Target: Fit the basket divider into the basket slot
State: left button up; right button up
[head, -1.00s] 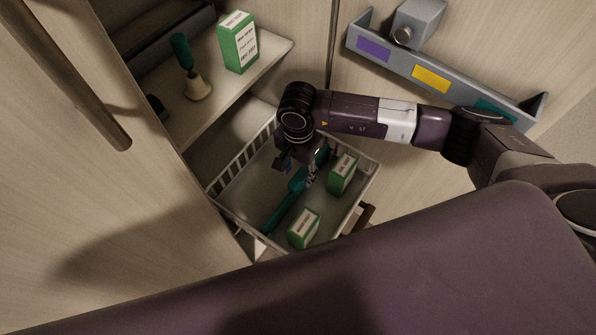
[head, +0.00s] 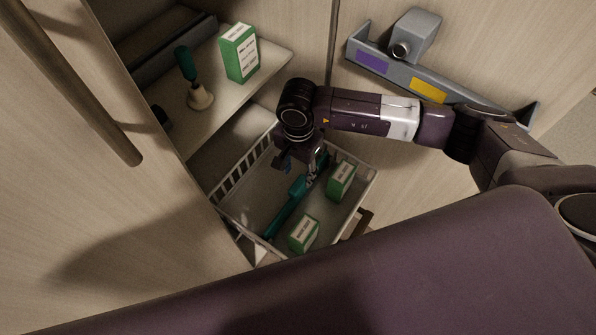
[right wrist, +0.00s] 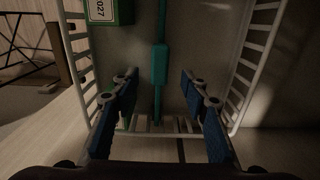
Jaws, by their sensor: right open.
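The teal basket divider (head: 290,208) lies across the inside of the white wire basket (head: 235,180). In the right wrist view the divider (right wrist: 160,65) runs lengthwise with a thicker teal block along it, and its near end reaches toward the wire end wall of the basket (right wrist: 92,88). I cannot tell whether that end sits in a slot. My right gripper (head: 300,168) is over the basket, above the divider. In the wrist view its blue-padded fingers (right wrist: 160,98) are apart, one on each side of the divider's line, with nothing held. My left gripper is not in view.
Two green boxes (head: 341,181) (head: 303,234) stand in the basket right of the divider. A shelf (head: 262,75) above holds another green box (head: 239,54) and a teal-handled tool (head: 191,78). A grey rack (head: 390,70) is on the panel at right. A cabinet door (head: 60,190) is at left.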

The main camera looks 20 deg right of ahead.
jog(key=shift+r+p, duration=0.3)
jog(key=shift+r, duration=0.35)
notch_tip(320, 180, up, 8)
jog(key=shift+s, duration=0.15)
dwell(0.3)
jog(key=shift+r, duration=0.15)
